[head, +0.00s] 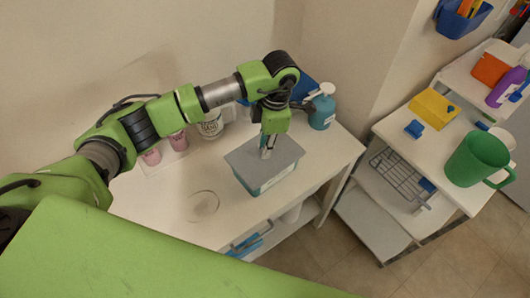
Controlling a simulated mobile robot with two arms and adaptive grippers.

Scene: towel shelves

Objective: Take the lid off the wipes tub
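The wipes tub (264,187) is a teal box with a pale label on its front. It stands on the white shelf top below my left arm. Its flat grey lid (244,157) covers the top and looks level. My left gripper (267,153) points down over the middle of the lid, with its fingertips at or just above the surface. The fingers are small here and look close together; I cannot tell whether they hold part of the lid. My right gripper is not in view.
A blue pump bottle (322,110), a white jar (211,125) and pink cups (178,140) stand behind the tub. A clear round item (204,203) lies left of it.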

